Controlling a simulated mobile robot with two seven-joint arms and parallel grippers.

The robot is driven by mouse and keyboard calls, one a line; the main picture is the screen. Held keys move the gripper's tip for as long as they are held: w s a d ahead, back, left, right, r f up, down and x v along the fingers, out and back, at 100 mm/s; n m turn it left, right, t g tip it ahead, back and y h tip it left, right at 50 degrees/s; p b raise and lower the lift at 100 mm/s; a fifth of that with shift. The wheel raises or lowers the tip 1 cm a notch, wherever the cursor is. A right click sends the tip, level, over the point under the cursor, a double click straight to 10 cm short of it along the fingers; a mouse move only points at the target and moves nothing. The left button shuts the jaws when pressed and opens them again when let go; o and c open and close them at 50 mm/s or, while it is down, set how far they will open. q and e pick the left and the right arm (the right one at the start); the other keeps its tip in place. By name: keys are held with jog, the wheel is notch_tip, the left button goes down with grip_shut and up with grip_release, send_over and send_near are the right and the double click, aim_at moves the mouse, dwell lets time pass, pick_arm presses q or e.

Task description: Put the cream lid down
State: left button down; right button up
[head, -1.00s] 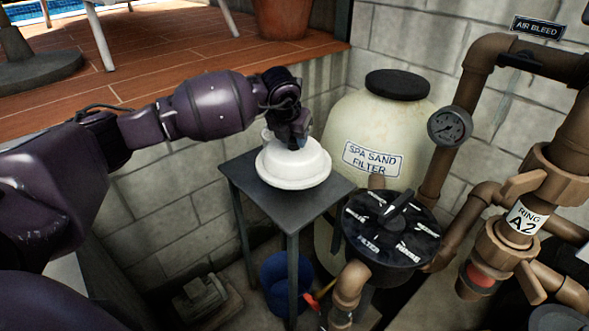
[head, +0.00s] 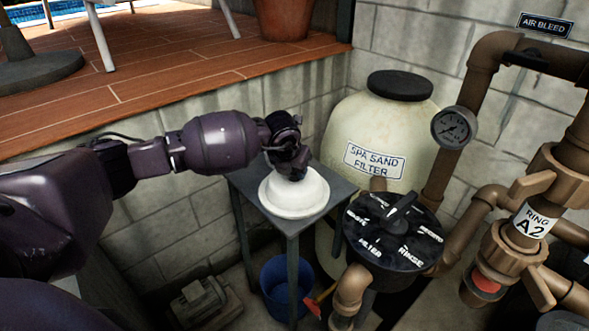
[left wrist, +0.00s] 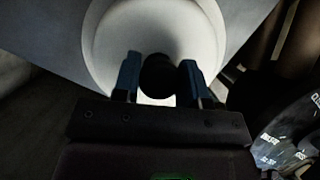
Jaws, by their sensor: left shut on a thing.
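The cream lid (head: 291,198) is a round, domed, pale piece with a wide rim, over the small grey table (head: 243,182) in the head view. My left gripper (head: 291,172) is at the top of the lid, pointing down. In the left wrist view the lid (left wrist: 103,45) fills the top middle, and the left gripper's blue fingertips (left wrist: 158,78) are shut on a dark round knob between them. The lid looks level and at or very near the tabletop; I cannot tell if its rim touches. My right gripper is not in view.
The spa sand filter tank (head: 345,125) stands behind the table, with a black valve head (head: 392,232) close to the right. Brown pipes (head: 468,115) and a gauge (head: 453,128) rise further right. A blue bucket (head: 283,285) is under the table.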

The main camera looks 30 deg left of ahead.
aim_at(290, 183)
pick_arm(q)
jog(key=c, duration=0.7)
grip_release()
jog(key=shift+o, duration=0.2)
jog(key=shift+r, duration=0.2)
jog(key=p+v, duration=0.1)
jog(key=v, duration=0.4)
jog(key=shift+r, duration=0.3)
jog(key=p+v, duration=0.1)
jog(key=v, duration=0.5)
jog(key=shift+s, duration=0.15)
